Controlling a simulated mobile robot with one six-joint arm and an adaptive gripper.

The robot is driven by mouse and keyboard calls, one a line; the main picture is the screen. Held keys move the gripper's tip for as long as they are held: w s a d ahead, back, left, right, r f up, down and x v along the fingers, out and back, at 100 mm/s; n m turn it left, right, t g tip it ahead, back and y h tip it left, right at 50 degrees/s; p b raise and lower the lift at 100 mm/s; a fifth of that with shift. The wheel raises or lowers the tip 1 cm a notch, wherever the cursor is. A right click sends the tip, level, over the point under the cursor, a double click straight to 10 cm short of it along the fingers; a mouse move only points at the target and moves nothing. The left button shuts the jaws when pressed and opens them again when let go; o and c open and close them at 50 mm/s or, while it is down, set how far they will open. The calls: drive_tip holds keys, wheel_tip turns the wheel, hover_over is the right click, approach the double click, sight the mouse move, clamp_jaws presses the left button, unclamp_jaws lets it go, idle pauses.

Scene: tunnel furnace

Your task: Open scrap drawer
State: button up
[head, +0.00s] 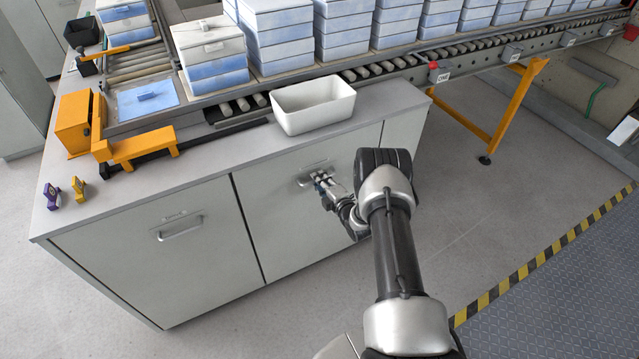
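A grey cabinet under the worktop has two large front panels with bar handles. The left panel (165,255) is closed flush, and its handle (180,229) is clear. The right panel (275,215) also looks closed, and my gripper (320,180) is at its handle (316,168). The fingers are at or very near the bar; I cannot tell whether they are closed around it. The wrist hides part of the right panel. I see no readable label that tells which panel is the scrap drawer.
A white bin (313,106) stands on the worktop (210,155) above the right panel. A roller conveyor (400,62) carries several stacks of blue-white boxes (210,55). A yellow support leg (515,110) stands at the right. The floor (300,305) before the cabinet is clear.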

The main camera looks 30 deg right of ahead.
drive_tip(key=shift+w, duration=0.4)
drive_tip(key=shift+c, duration=0.2)
clamp_jaws()
